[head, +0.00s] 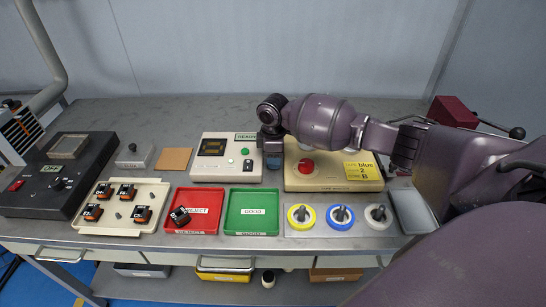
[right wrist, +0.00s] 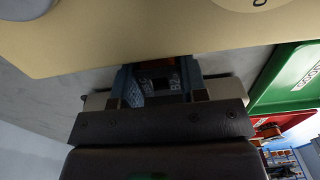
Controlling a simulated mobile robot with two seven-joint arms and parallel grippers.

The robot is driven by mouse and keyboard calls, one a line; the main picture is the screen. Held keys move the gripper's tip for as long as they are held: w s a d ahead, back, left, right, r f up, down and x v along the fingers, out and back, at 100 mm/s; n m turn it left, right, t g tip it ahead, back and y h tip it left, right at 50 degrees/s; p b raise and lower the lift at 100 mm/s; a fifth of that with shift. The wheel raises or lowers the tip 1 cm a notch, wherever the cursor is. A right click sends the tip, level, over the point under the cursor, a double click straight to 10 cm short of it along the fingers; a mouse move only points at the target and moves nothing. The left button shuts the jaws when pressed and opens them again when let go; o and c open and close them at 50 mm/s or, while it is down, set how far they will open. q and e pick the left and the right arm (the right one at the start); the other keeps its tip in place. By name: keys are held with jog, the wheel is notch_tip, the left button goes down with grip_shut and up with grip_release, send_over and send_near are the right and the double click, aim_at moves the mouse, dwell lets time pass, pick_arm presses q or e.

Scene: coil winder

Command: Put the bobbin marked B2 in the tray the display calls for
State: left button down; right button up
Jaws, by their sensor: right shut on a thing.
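My right gripper (head: 272,160) points down between the tester (head: 226,172) and the beige winder box (head: 335,184). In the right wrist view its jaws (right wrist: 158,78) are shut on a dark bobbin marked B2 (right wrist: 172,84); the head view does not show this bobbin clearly. The tester's display (head: 213,147) is lit amber, but I cannot read it. The red REJECT tray (head: 193,229) holds one black bobbin (head: 180,215). The green GOOD tray (head: 252,232) is empty, in front of the tester. My left gripper is not in view.
A cream rack (head: 97,226) at left holds several black-and-orange bobbins. Yellow, blue and white wire spools (head: 340,216) stand right of the green tray. A yellow note (head: 362,171) lies on the winder box. A dark control box (head: 50,185) stands far left.

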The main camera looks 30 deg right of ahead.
jog(key=o, duration=0.9)
